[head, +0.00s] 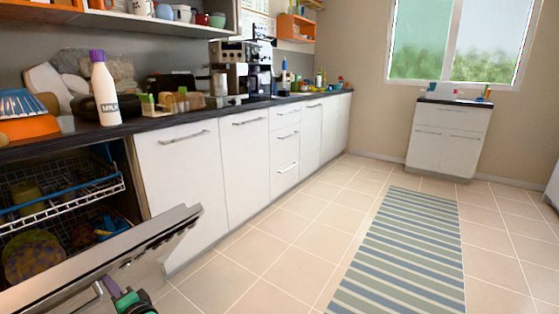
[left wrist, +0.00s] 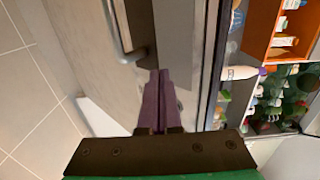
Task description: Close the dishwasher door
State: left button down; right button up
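The dishwasher door (head: 110,262) is partly open and tilted outward at the lower left of the head view. Its outer face and metal handle (left wrist: 118,38) show in the left wrist view. My left gripper (head: 112,284), with purple fingers, is at the outer side of the door near the handle. In the left wrist view its fingers (left wrist: 159,78) lie together with nothing seen between them, pointing at the door beside the handle. I cannot tell if they touch the door. The dishwasher's upper rack (head: 62,207) shows inside, with dishes below it. My right gripper is out of view.
White cabinets (head: 185,180) stand right of the dishwasher under a dark counter (head: 160,120). A milk bottle (head: 104,90) and an orange bowl (head: 25,123) stand on the counter above. The tiled floor (head: 250,255) is clear up to a striped rug (head: 405,250).

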pick_arm(q)
jog(key=shift+w+a+r, duration=0.15)
jog(key=shift+a+r, duration=0.05)
jog(key=shift+r, duration=0.05)
jog(key=w+a+r+p, duration=0.3)
jog(key=w+a+r, duration=0.5)
jog(key=a+r, duration=0.3)
jog(key=shift+a+r+p, duration=0.3)
jog(key=shift+r+p, duration=0.1)
jog(key=shift+r, duration=0.05)
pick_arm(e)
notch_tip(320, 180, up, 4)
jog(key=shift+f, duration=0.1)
